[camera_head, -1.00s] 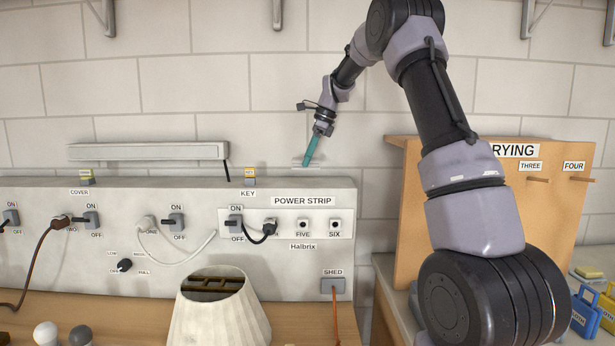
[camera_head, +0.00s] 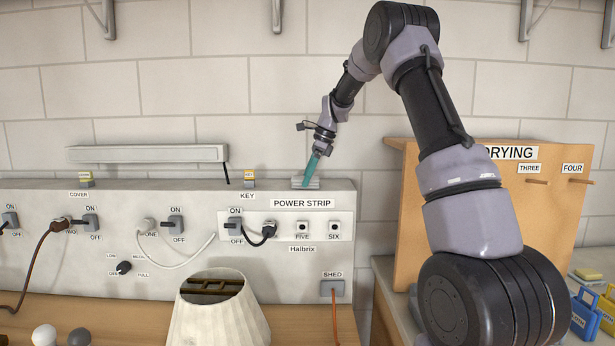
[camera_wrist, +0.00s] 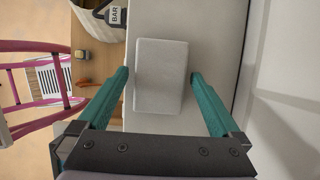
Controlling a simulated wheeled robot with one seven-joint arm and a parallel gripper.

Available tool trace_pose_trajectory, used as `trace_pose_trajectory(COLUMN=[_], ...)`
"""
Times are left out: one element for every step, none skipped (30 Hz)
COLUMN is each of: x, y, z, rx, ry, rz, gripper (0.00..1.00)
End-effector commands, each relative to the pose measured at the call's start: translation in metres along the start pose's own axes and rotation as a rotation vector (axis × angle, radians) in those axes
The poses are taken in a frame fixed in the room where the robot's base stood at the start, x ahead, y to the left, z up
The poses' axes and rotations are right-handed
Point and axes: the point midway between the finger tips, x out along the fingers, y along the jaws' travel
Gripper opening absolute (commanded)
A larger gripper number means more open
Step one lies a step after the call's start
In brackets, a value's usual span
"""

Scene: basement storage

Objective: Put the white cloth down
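The white cloth (camera_wrist: 162,78) shows in the wrist view as a pale, flat, block-like folded piece between my fingertips. In the head view the cloth (camera_head: 299,183) lies on the top ledge of the grey power strip panel, right of the KEY label. My gripper (camera_head: 311,172) points down at it with teal fingers. In the wrist view my gripper (camera_wrist: 160,75) has one finger on each side of the cloth, with a narrow gap visible, so it looks open. The cloth's underside is hidden.
The grey panel (camera_head: 150,265) carries switches, plugs and cables. A pleated lampshade (camera_head: 218,320) stands in front of it. A wooden drying board (camera_head: 430,235) with pegs stands to the right.

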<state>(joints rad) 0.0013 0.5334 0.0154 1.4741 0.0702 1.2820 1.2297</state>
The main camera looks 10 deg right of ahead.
Motion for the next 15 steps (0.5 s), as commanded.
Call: trace_pose_trajectory(x=[0.000, 0.000, 0.001, 0.002, -0.001, -0.006, -0.010, -0.015, -0.023, -0.030, -0.036, -0.044, -0.051, -0.057, -0.065], y=[0.000, 0.000, 0.000, 0.000, 0.000, 0.000, 0.000, 0.000, -0.001, 0.000, 0.001, 0.001, 0.002, 0.002, 0.002], z=[0.000, 0.000, -0.001, -0.001, -0.001, -0.001, -0.001, 0.000, 0.000, 0.000, -0.001, -0.001, 0.000, 0.000, -0.001], rx=[0.000, 0.000, 0.000, 0.000, 0.000, -0.001, 0.000, -0.001, -0.001, -0.001, -0.001, -0.001, 0.000, -0.001, -0.001], ry=[0.000, 0.000, 0.000, 0.000, 0.000, 0.000, 0.000, 0.000, -0.001, -0.001, 0.000, 0.000, 0.000, -0.001, -0.001], rz=[0.000, 0.000, 0.000, 0.001, -0.001, -0.002, -0.002, -0.003, -0.004, -0.005, -0.004, -0.004, -0.003, -0.005, -0.004], gripper=[1.00, 1.00, 1.00, 1.00, 1.00, 1.00, 1.00, 1.00, 1.00, 1.00, 1.00, 1.00, 1.00, 1.00, 1.00])
